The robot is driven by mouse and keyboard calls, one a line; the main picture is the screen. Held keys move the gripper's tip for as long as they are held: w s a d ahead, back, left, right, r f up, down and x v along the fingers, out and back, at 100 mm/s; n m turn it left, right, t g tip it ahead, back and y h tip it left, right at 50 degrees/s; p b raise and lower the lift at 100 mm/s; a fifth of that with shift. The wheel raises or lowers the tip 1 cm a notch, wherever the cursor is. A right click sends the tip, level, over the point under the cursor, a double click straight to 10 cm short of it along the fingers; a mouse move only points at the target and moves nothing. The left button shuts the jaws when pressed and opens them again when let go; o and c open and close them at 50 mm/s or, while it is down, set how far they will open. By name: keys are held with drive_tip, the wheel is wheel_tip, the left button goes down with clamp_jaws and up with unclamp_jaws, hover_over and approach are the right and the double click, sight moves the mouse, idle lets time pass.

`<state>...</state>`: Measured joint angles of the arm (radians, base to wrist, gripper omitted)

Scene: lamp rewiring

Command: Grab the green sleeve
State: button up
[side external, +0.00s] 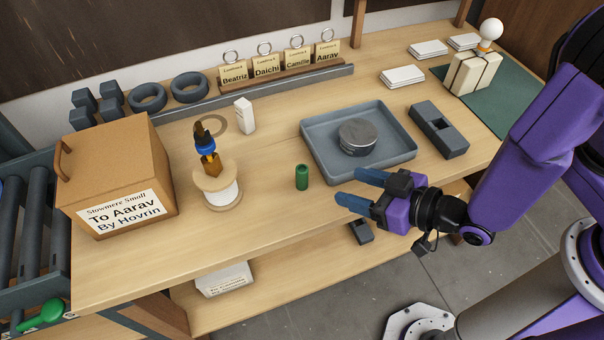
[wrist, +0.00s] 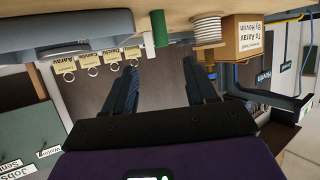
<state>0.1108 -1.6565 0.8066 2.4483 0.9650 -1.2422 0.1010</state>
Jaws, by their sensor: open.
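The green sleeve (side external: 302,177) is a small upright cylinder on the wooden table, between the cord spool and the grey tray. It also shows in the wrist view (wrist: 159,28), at the top and beyond my fingers. My gripper (side external: 345,187) is open and empty, with its two blue fingers pointing left towards the sleeve. The fingertips are a short way right of the sleeve and do not touch it. In the wrist view my gripper (wrist: 162,80) has a wide gap between its fingers.
A grey tray (side external: 312,133) with a round metal tin (side external: 357,137) lies behind my fingers. A wooden spool (side external: 217,187) and a cardboard box (side external: 110,165) stand left of the sleeve. A small white block (side external: 245,116) stands behind it. Bare table surrounds the sleeve.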

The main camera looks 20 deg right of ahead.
sight(307, 174)
drive_tip(key=x, duration=1.3)
drive_tip(key=shift+w+a+f, duration=0.1)
drive_tip(key=shift+a+f, duration=0.05)
drive_tip(key=shift+a, duration=0.05)
drive_tip(key=c, duration=1)
